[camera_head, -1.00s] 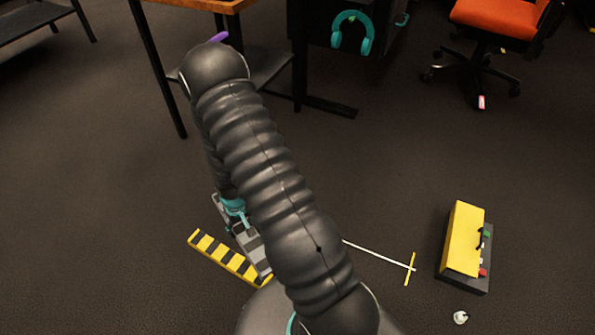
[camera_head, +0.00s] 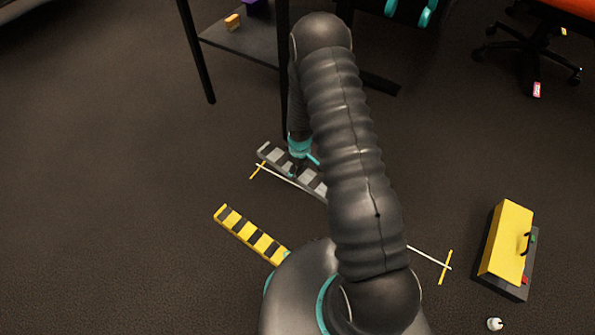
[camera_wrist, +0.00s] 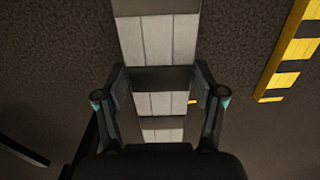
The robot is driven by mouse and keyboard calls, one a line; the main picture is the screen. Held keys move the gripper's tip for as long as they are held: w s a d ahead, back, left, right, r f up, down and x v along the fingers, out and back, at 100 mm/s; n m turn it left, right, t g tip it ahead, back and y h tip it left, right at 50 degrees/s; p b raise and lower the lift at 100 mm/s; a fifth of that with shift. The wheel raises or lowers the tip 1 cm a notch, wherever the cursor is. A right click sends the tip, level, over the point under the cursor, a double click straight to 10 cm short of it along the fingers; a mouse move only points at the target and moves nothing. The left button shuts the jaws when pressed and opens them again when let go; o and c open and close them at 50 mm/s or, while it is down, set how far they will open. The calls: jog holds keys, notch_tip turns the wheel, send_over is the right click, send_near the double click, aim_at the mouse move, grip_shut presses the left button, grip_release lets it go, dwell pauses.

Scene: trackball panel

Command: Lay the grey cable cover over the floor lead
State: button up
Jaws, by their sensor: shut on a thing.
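The grey cable cover (camera_head: 313,182), banded light and dark grey, slants down to the right in the head view. My gripper (camera_head: 298,167) is shut on it; in the wrist view both fingers press its sides (camera_wrist: 160,103). The floor lead (camera_head: 428,257) is a thin white line between two yellow end marks, (camera_head: 257,170) and (camera_head: 445,267). The cover lies roughly along the lead's left part, just behind it in the picture. The lead's middle is hidden behind my arm. I cannot tell how high the cover is above the floor.
A yellow-and-black striped strip (camera_head: 247,236) lies on the floor in front, also in the wrist view (camera_wrist: 290,52). A yellow-topped box (camera_head: 507,240) and a small white object (camera_head: 495,324) are at right. A table leg (camera_head: 197,60) stands behind left.

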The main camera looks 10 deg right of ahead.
jog(key=shift+w+f+n, duration=0.65)
jog(key=shift+f+n, duration=0.05)
jog(key=shift+n, duration=0.1)
jog(key=b, duration=0.3)
send_over(298, 186)
jog(key=shift+f, duration=3.15)
jog(key=shift+b, duration=0.5)
jog(key=shift+f+b, duration=1.4)
jog(key=shift+f, duration=0.2)
jog(key=o, duration=1.5)
jog(key=shift+o, duration=0.2)
